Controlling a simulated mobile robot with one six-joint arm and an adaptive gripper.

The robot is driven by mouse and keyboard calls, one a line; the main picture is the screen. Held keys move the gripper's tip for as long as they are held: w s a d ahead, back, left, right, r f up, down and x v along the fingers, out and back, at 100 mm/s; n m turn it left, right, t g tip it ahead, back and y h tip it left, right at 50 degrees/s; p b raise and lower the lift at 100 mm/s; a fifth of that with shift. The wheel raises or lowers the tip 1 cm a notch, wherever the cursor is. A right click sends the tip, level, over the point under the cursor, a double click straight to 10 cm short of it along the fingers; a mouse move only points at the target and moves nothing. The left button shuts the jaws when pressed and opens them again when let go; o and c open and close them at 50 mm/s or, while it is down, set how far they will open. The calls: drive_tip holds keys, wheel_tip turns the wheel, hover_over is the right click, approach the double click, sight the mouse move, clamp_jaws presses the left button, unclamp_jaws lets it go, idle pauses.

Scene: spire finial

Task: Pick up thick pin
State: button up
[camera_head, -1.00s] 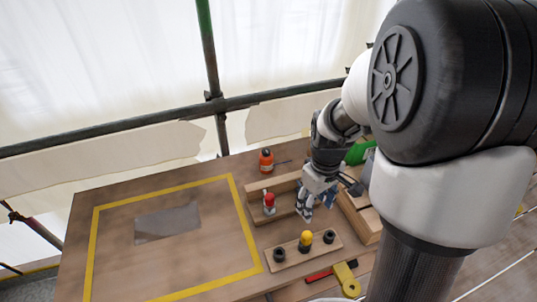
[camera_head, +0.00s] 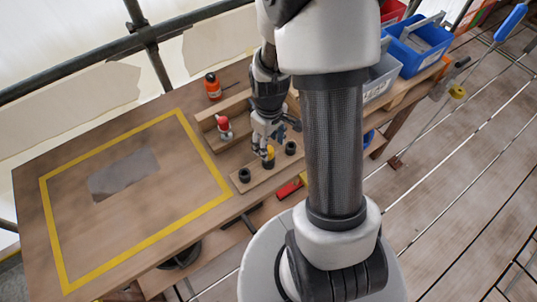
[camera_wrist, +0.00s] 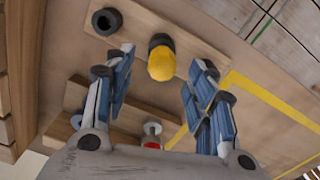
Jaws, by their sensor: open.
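A thick pin with a yellow top (camera_head: 269,152) and dark lower part stands in a wooden strip (camera_head: 250,181). In the wrist view the yellow-topped pin (camera_wrist: 161,62) lies between my fingertips, with a gap on each side. My gripper (camera_head: 264,146) is open, pointing down close over the pin; in the wrist view its two blue-grey fingers (camera_wrist: 161,56) are spread wide. Whether the fingertips reach down beside the top is hard to tell. A red-topped pin (camera_head: 224,124) stands in a wooden holder behind; it also shows in the wrist view (camera_wrist: 152,138).
Black sockets (camera_head: 244,175) and (camera_head: 290,147) flank the yellow-topped pin on the strip. An orange bottle (camera_head: 212,85) stands at the back. A yellow-taped rectangle (camera_head: 194,221) with a grey plate lies left. A red tool (camera_head: 289,188) lies in front. Blue bins (camera_head: 416,52) stand right.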

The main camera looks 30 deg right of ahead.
sight(269, 149)
wheel_tip(269, 149, down, 5)
drive_tip(key=shift+a+r+b, duration=0.1)
drive_tip(key=shift+r+b, duration=0.05)
drive_tip(key=shift+b, duration=0.8)
drive_tip(key=shift+r, duration=0.1)
drive_tip(key=shift+c, duration=0.5)
drive_tip(key=c, duration=1.1)
